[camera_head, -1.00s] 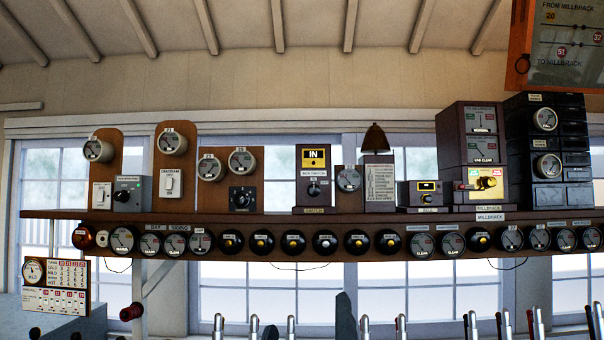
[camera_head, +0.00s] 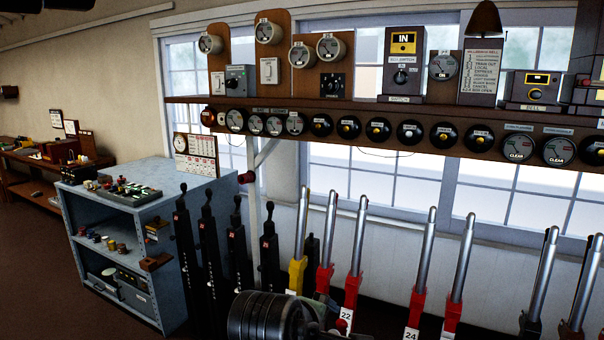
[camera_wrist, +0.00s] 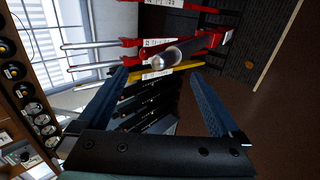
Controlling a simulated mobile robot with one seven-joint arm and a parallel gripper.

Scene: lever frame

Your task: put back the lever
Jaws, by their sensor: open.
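A row of levers with silver handles runs along the window wall in the head view. A yellow lever (camera_head: 298,245) stands beside several red levers (camera_head: 325,250), with black levers at both ends. In the wrist view one red lever's silver handle (camera_wrist: 182,53) points out toward the camera, unlike the neighbouring handles, which point left. Its lower part is partly hidden. My gripper (camera_wrist: 160,73) is open, its two blue fingers spread, with that handle's end beyond the fingertips, between them in the picture. I cannot tell the distance. The yellow lever (camera_wrist: 165,75) lies behind.
A shelf (camera_head: 330,103) with dials and instruments runs above the levers. A blue-grey cabinet (camera_head: 165,200) stands left of the row, with small items on it. A wooden table (camera_head: 35,165) is at the far left. Brown floor (camera_head: 35,270) is clear at the lower left.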

